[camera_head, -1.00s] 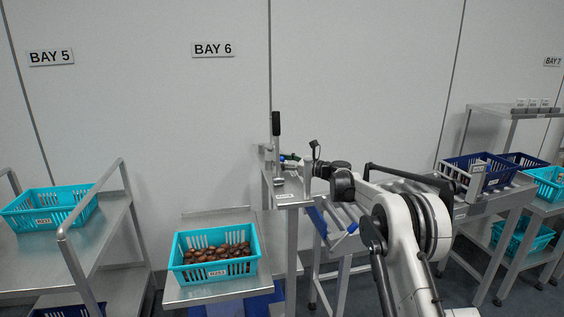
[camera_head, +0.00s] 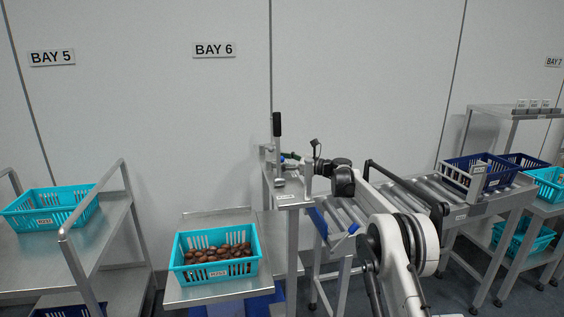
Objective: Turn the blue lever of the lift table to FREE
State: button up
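The lift table (camera_head: 215,291) stands under the BAY 6 sign and bears a turquoise basket of dates (camera_head: 217,259). A small blue and green part (camera_head: 291,156) shows on the steel frame behind the table's right side, near a tall black-handled lever (camera_head: 277,125). I cannot make out which way any blue lever points, nor a FREE mark. My gripper (camera_head: 312,168) is at the right of this part, at the end of my dark wrist. Its fingers are small and partly hidden by a grey upright post, so its opening and any contact are unclear.
A roller conveyor (camera_head: 413,194) runs to the right behind my arm, with dark blue crates (camera_head: 483,172) on it. A steel trolley (camera_head: 60,262) with a turquoise basket (camera_head: 50,207) stands at the left.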

jog(key=shift+d, duration=0.2)
jog(key=v, duration=1.2)
jog(key=shift+a, duration=0.1)
jog(key=shift+c, duration=0.2)
